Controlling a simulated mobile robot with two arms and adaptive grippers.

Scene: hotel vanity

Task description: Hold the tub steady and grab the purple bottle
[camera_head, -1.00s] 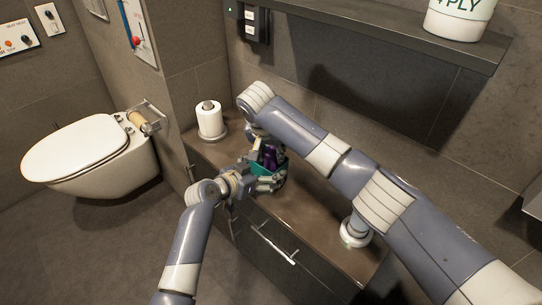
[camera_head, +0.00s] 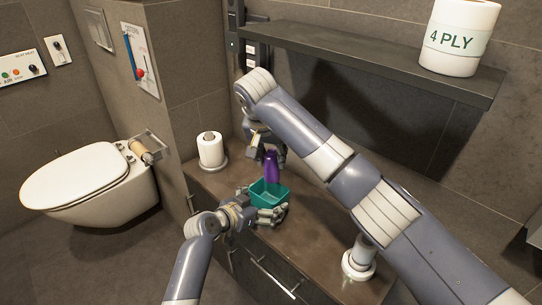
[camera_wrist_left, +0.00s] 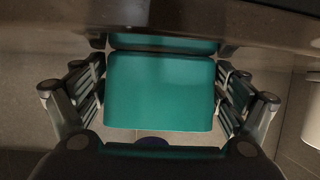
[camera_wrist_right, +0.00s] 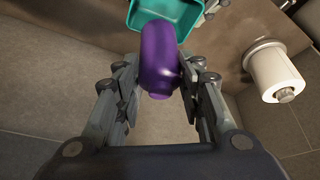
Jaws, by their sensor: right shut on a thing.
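The purple bottle (camera_head: 271,167) is upright between the fingers of my right gripper (camera_head: 260,150), which is shut on its upper part. It is just above or partly inside the teal tub (camera_head: 266,195); the overlap hides which. In the right wrist view the bottle (camera_wrist_right: 160,58) sits between both fingers, with the tub (camera_wrist_right: 190,12) beyond it. The tub rests on the brown counter near its front edge. My left gripper (camera_head: 257,209) has its fingers on either side of the tub. In the left wrist view they lie close along the tub (camera_wrist_left: 160,92); firm contact is unclear.
A toilet roll on a stand (camera_head: 210,150) is at the counter's left end. A white round-based object (camera_head: 359,263) stands to the right, partly behind my right arm. A shelf (camera_head: 370,60) with a 4 PLY roll (camera_head: 459,38) overhangs the counter (camera_head: 310,235).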

